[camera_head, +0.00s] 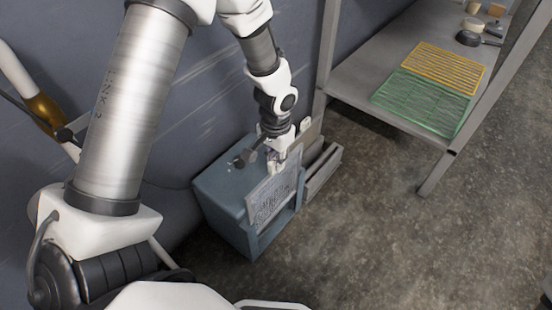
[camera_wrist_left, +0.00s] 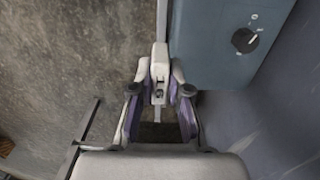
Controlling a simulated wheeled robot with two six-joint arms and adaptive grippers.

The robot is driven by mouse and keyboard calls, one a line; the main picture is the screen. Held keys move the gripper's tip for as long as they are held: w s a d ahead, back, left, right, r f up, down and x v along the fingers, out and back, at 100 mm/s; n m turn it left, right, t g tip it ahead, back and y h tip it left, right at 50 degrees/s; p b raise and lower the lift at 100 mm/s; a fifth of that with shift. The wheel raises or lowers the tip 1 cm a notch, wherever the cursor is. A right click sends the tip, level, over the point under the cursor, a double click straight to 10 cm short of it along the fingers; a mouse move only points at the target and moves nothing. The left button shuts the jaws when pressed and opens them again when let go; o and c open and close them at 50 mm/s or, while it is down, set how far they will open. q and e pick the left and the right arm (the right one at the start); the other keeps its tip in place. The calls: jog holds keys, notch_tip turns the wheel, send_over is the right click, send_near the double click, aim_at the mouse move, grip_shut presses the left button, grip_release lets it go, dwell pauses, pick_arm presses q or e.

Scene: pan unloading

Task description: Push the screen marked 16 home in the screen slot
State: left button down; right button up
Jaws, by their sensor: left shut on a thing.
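The screen (camera_head: 271,203) is a grey mesh panel standing upright at the open front of a blue-grey box (camera_head: 222,184), covering part of the opening. No number on it is readable. My left gripper (camera_head: 276,155) is above the screen's top edge, pointing down and shut on it. In the left wrist view, my gripper (camera_wrist_left: 158,98) has its fingers around a thin pale edge, and the box (camera_wrist_left: 225,45) with a black knob lies to the right. The slot is hidden behind the screen and gripper, so I cannot tell how deep the screen sits. My right gripper is not in view.
A narrow grey tray or bin (camera_head: 322,170) stands right of the box. A grey shelf table (camera_head: 385,65) at upper right carries a yellow rack (camera_head: 445,66), a green rack (camera_head: 420,100) and small pots. The floor in front is clear.

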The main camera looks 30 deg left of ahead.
aim_at(276, 186)
pick_arm(q)
jog(key=shift+f+b, duration=3.25)
jog(key=shift+f, duration=2.4)
dwell(2.3)
